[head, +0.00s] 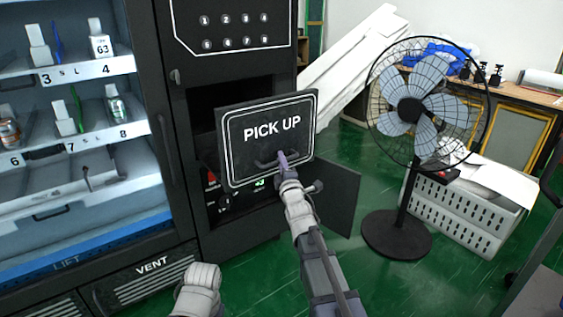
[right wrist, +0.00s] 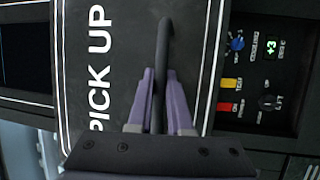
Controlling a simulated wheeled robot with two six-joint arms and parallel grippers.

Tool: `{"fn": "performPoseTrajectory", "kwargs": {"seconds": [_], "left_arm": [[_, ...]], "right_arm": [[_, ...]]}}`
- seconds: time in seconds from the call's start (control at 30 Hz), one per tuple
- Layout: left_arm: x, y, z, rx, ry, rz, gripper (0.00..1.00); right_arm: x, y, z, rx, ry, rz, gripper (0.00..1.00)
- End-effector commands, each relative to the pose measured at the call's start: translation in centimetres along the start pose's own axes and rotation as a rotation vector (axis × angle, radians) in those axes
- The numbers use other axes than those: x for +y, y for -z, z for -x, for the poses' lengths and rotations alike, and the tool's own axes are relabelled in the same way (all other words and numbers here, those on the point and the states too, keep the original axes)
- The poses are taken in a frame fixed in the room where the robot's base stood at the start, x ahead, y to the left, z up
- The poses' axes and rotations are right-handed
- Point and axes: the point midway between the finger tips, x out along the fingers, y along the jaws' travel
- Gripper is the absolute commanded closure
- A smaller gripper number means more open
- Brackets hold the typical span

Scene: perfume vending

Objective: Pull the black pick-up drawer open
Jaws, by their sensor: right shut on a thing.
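The black pick-up drawer (head: 243,150) has a white-outlined front marked "PICK UP" and stands out from the vending machine's face, with a dark opening (head: 203,108) showing behind and above it. Its black bar handle (head: 265,162) is low on the front; in the right wrist view the handle (right wrist: 165,45) runs between my purple fingers. My right gripper (head: 282,160) is shut on this handle, and it also shows in the right wrist view (right wrist: 160,95). How far the drawer is out is hard to tell.
Below the drawer is a control panel (right wrist: 262,75) with knobs and a "+3" display. An open black door (head: 337,195) hangs at its right. A standing fan (head: 410,110) and white crate (head: 465,215) are farther right.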

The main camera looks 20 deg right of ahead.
Motion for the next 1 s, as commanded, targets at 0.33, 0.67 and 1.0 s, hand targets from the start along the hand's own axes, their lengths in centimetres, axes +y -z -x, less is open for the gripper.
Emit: {"fn": "performPoseTrajectory", "kwargs": {"seconds": [0.33,0.67,1.0], "left_arm": [[0.0,0.0,0.0,0.000,0.000,0.000,1.00],[0.0,0.0,0.0,0.000,0.000,0.000,1.00],[0.1,0.0,-0.7,0.000,-0.001,-0.001,1.00]], "right_arm": [[0.0,0.0,0.0,0.000,0.000,0.001,0.58],[0.0,0.0,0.1,0.000,0.000,0.001,0.53],[-0.1,0.0,3.8,0.000,0.000,0.000,0.53]]}}
